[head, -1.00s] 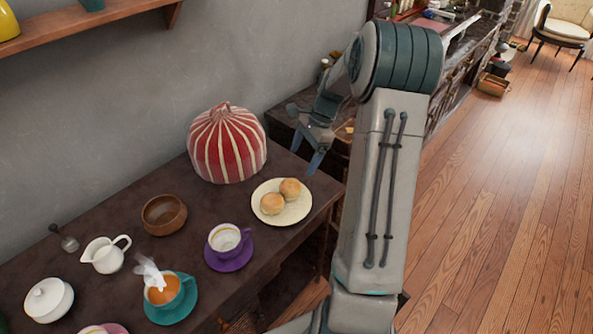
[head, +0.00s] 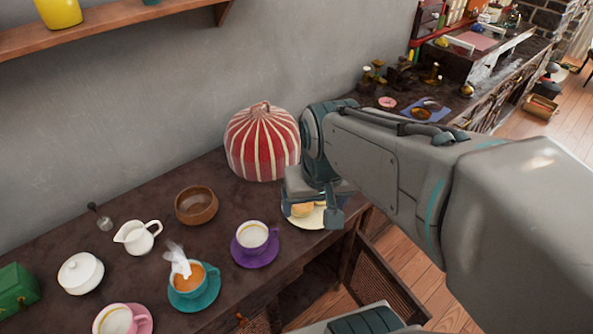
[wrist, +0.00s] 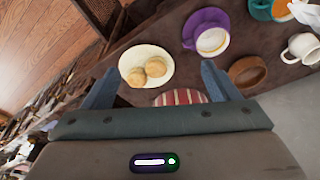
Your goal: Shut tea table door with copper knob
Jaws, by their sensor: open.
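The tea table (head: 130,220) is dark brown and runs along the wall. A door with a woven cane panel (head: 385,285) stands open at its right end, beside the dark opening under the tabletop. I cannot make out a copper knob in either view. My gripper (head: 316,213) is over the right end of the tabletop, above the plate of buns, and partly hides them. In the wrist view, its two fingers (wrist: 158,72) are spread apart with nothing gripped. My arm comes in from the right, above the door.
A counter (head: 470,110) stands behind.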

